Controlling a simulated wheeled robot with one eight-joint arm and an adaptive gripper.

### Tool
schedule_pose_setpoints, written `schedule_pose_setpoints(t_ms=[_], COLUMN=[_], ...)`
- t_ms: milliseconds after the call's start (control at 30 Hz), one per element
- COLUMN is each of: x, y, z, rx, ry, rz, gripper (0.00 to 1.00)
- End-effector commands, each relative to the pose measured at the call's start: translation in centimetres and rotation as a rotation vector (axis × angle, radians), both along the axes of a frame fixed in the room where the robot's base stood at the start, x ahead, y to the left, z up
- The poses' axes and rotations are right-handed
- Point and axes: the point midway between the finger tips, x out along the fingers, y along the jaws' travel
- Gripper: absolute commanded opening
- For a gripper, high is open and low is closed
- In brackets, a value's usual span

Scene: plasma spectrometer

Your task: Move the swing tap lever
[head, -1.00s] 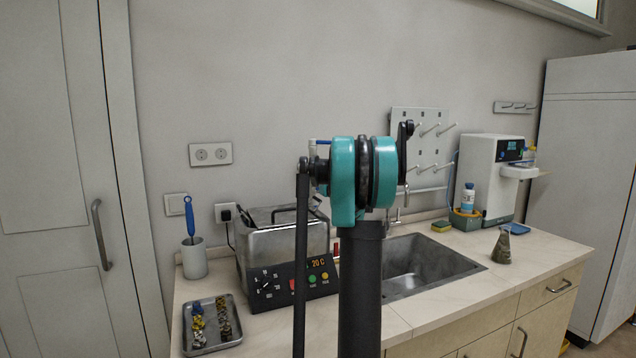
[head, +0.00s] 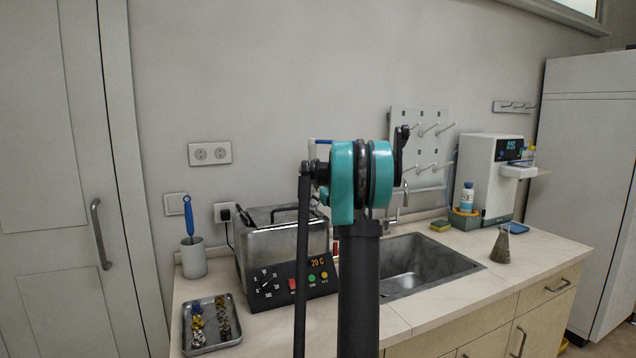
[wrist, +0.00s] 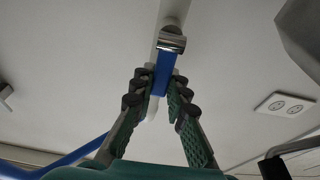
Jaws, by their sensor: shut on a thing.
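The swing tap lever (wrist: 165,66) shows in the wrist view as a blue bar with a metal end piece at its upper end. My gripper (wrist: 157,90) has its two fingers closed around the lower part of this bar. In the head view a small blue piece (head: 322,141) shows just left of my arm's teal joint; it may be part of the tap. My gripper is hidden behind my arm there.
A sink (head: 430,262) is right of my arm. A water bath (head: 285,250), a metal tray (head: 212,340) and a cup with a blue brush (head: 193,258) stand on the left. A flask (head: 501,249) and a white instrument (head: 492,165) are on the right.

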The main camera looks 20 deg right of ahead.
Motion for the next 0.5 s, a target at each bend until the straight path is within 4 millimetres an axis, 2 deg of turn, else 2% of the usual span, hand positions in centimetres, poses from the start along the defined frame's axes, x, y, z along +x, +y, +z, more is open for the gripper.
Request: schedule_pose_setpoints(t_ms=[267,300,467,500], x=[-0.04,-0.04,-0.04,-0.04], y=[0.00,0.01,0.00,0.00], z=[-0.03,-0.03,-0.02,-0.02], rx=[-0.001,-0.001,-0.001,-0.001], ry=[-0.001,-0.001,-0.001,-0.001], rz=[0.000,0.000,0.000,0.000], gripper=[0.00,0.16,0.36,0.36])
